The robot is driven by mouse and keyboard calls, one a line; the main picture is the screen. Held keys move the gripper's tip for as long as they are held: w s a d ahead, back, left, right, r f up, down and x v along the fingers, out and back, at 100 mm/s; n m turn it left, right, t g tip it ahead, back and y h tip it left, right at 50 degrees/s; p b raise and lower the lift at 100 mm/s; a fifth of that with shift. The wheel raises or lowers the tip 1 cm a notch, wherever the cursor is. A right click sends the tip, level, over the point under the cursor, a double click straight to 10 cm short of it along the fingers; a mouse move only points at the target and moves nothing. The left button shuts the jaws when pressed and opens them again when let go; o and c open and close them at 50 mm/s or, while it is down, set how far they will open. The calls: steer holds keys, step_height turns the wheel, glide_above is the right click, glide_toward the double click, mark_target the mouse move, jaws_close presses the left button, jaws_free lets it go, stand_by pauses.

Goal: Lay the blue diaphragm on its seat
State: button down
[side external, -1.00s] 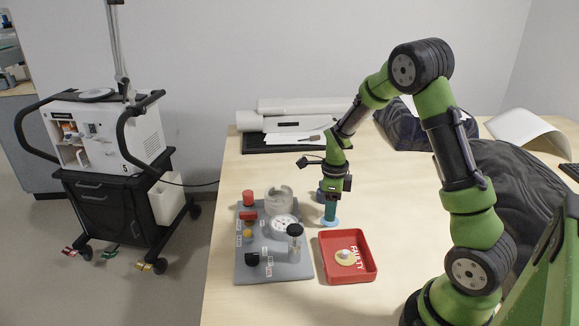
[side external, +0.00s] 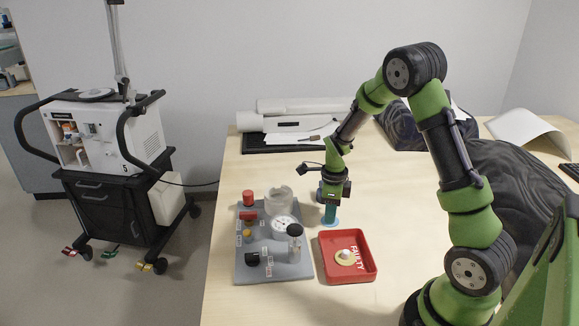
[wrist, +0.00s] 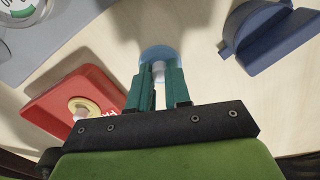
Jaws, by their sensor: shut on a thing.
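The blue diaphragm (side external: 331,223) is a pale blue disc with a light stem, low at the table surface between the grey board and the red tray. It also shows in the wrist view (wrist: 158,51). My gripper (side external: 330,212) points down over it, its teal fingers (wrist: 157,80) shut on the stem. I cannot tell whether the disc touches the table. The grey board (side external: 250,276) at left carries a clear cup (side external: 279,201) and a white round gauge (side external: 284,226). I cannot make out which part is the diaphragm's seat.
A red tray marked FAULTY (side external: 326,262) holds a yellowish disc (side external: 346,257) with a pale knob. A dark blue block (wrist: 268,36) stands close to the gripper.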

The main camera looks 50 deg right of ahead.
step_height(320, 180, up, 9)
step_height(320, 180, up, 4)
glide_above(279, 199)
steer(key=shift+f, duration=1.95)
steer(key=shift+f, duration=0.8)
stand_by(0.4)
steer(key=shift+f, duration=0.5)
steer(key=shift+f, duration=0.2)
stand_by(0.3)
steer(key=shift+f, duration=0.35)
steer(key=shift+f, duration=0.1)
